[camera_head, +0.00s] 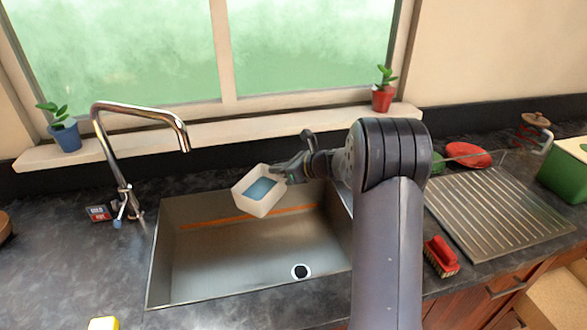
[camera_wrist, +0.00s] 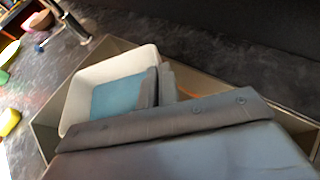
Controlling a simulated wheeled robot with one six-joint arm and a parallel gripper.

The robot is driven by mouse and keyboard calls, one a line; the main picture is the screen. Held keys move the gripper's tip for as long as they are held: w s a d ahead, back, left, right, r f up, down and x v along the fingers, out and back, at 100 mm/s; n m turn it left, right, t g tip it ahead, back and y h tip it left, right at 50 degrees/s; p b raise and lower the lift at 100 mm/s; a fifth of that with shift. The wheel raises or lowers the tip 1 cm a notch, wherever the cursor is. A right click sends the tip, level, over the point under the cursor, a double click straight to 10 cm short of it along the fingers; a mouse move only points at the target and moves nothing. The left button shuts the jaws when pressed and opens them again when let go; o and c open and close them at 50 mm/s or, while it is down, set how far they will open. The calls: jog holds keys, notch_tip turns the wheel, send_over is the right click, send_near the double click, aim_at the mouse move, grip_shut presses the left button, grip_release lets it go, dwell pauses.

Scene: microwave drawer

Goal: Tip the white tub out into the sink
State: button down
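The white tub (camera_head: 262,205) is held above the back part of the sink (camera_head: 170,262), tilted, with blue contents showing inside. My gripper (camera_head: 279,174) is shut on the tub's right wall near the rim. In the wrist view the tub (camera_wrist: 74,107) lies ahead of the gripper, and the gripper's dark fingers (camera_wrist: 157,87) pinch its near right wall. The blue contents lie against the tub's inner side. The sink's floor shows a drain and looks otherwise empty. My arm hides the sink's right edge.
A chrome tap (camera_head: 110,150) stands left of the sink, its spout reaching toward the tub. A ribbed drainboard (camera_head: 495,215) and a red brush (camera_head: 440,256) lie to the right. Potted plants stand on the windowsill behind. The sink's front half is free.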

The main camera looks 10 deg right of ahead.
jog(key=w+d+f+n+g+y+p, duration=0.2)
jog(key=w+d+f+n+g+p, duration=0.1)
jog(key=d+f+n+g, duration=0.1)
jog(key=shift+w+d+f+n+g+y+p, duration=0.15)
jog(key=shift+d+f+n+g+y+p, duration=0.2)
jog(key=shift+d+n+g, duration=0.6)
jog(key=shift+a, duration=0.3)
notch_tip(320, 180, down, 3)
jog(key=shift+r+b, duration=0.1)
jog(key=shift+b, duration=0.9)
